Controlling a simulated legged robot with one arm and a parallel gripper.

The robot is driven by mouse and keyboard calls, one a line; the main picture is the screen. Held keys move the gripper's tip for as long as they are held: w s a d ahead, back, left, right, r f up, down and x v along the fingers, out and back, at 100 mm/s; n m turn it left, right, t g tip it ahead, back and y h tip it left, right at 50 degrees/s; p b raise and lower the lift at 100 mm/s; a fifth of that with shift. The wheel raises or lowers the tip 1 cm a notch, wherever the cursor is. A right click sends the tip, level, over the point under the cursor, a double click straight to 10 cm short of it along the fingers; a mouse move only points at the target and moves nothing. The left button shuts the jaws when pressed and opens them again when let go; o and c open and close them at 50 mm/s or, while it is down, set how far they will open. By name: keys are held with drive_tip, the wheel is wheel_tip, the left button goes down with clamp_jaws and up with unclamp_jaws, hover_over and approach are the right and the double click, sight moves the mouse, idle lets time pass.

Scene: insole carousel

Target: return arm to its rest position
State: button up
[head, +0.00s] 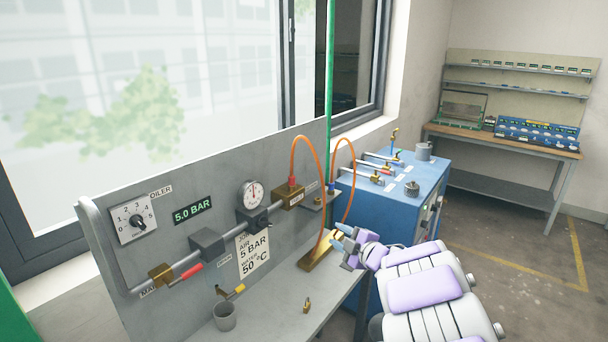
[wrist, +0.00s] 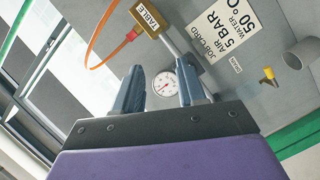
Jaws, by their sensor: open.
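My gripper (head: 345,240) is at the end of my white and purple arm, in front of the grey panel's right end in the head view. In the wrist view its two blue-grey fingers (wrist: 160,92) stand apart with nothing between them. The round gauge (wrist: 167,87) shows behind the gap between the fingers. In the head view an orange hose passes close behind the gripper; I cannot tell whether they touch.
The grey panel (head: 110,260) carries a dial (head: 133,218), a gauge (head: 252,194) and pipes. A grey cup (head: 225,316) and a small brass fitting (head: 307,305) are on its shelf. Orange hoses (head: 318,170) loop near my arm. A blue cabinet (head: 385,205) stands behind it. Floor at right is clear.

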drive_tip(key=s+d+r+m+h, duration=0.2)
drive_tip(key=d+r+m+h, duration=0.15)
drive_tip(key=d+h, duration=0.2)
drive_tip(key=s+d+r+m+h, duration=0.2)
drive_tip(key=s+d+m+h, duration=0.1)
drive_tip(key=d+m+h, duration=0.3)
drive_tip(key=s+d+f+m+g+h, duration=0.15)
drive_tip(key=s+d+m+g, duration=0.3)
drive_tip(key=s, duration=0.55)
drive_tip(key=s+a+f+m+g+y, duration=0.1)
drive_tip(key=s+a+f+g, duration=0.1)
drive_tip(key=s, duration=1.1)
drive_tip(key=s+a+f+m+g+y, duration=0.1)
drive_tip(key=s+a+g, duration=0.4)
drive_tip(key=s, duration=0.8)
drive_tip(key=s+a+f+m+g+y, duration=0.2)
drive_tip(key=s+a, duration=0.4)
drive_tip(key=s, duration=0.7)
drive_tip(key=shift+s+a+f+m+g, duration=0.2)
drive_tip(key=shift+s+f+m+g, duration=0.2)
drive_tip(key=shift+f+g, duration=0.6)
drive_tip(key=shift+w+r, duration=0.1)
